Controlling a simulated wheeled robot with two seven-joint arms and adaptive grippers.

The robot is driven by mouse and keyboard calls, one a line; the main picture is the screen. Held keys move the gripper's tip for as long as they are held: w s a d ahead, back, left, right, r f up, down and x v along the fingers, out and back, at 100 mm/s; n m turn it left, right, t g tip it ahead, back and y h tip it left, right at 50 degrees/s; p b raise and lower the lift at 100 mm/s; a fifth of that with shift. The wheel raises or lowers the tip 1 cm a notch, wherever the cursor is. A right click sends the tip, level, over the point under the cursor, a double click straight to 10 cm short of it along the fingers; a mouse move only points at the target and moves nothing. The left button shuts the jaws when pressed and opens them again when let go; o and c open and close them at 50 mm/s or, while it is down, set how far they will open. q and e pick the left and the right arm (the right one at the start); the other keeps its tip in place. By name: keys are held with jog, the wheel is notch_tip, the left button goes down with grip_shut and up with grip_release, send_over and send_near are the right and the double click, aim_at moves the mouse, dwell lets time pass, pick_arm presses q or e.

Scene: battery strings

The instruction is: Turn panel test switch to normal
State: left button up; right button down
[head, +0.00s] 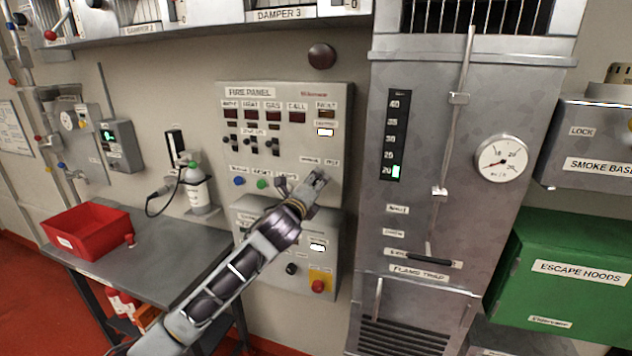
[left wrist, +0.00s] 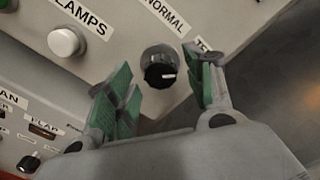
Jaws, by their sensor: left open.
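The fire panel (head: 232,128) is a grey box on the wall in the head view. Its test switch (left wrist: 160,72) shows in the left wrist view as a round black knob with a white mark on a grey base, between the labels NORMAL (left wrist: 165,15) and one partly hidden that starts with TE. The white mark points to the right, toward that partly hidden label. My left gripper (head: 318,180) is at the lower right of the panel and covers the switch in the head view. Its green-padded fingers (left wrist: 165,92) are open on either side of the knob, apart from it. My right gripper is not in view.
A white lamps button (left wrist: 65,42) is left of the knob. A lower control box (head: 275,270) with a red button sits below the panel. The metal flame trap cabinet (head: 440,130) stands close on the right. A red bin (head: 88,226) is on the bench at left.

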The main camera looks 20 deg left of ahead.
pick_arm(q)
jog(key=shift+w, duration=1.1)
jog(key=c, duration=1)
jog(key=shift+c, duration=0.2)
